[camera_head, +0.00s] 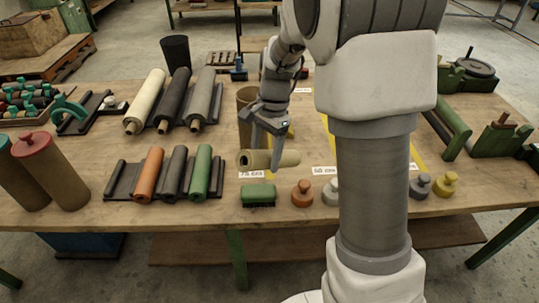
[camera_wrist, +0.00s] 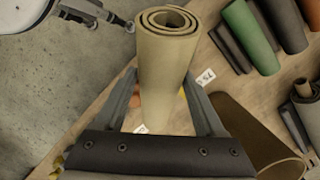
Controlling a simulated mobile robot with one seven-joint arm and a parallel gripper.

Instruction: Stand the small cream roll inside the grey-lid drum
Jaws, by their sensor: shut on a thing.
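My gripper (camera_head: 265,146) is shut on a small tan-cream roll (camera_head: 285,159), which lies roughly level across the fingers near the front of the table. I cannot tell whether it touches the tabletop. The wrist view shows its spiral end (camera_wrist: 168,20) pointing away between my fingers (camera_wrist: 160,80). An open brown drum (camera_head: 244,104) stands just behind my gripper, partly hidden by it. Its open mouth also shows at the lower right of the wrist view (camera_wrist: 240,117), beside the roll. I see no grey lid on it, so I cannot confirm which drum is the grey-lid one.
Longer cream, black and grey rolls (camera_head: 145,100) lie on a rack behind orange, dark and green rolls (camera_head: 150,175). A red-lid drum (camera_head: 50,170) stands at the left. A green brush-like block (camera_head: 258,194) and small knobbed pieces (camera_head: 302,194) line the front edge.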

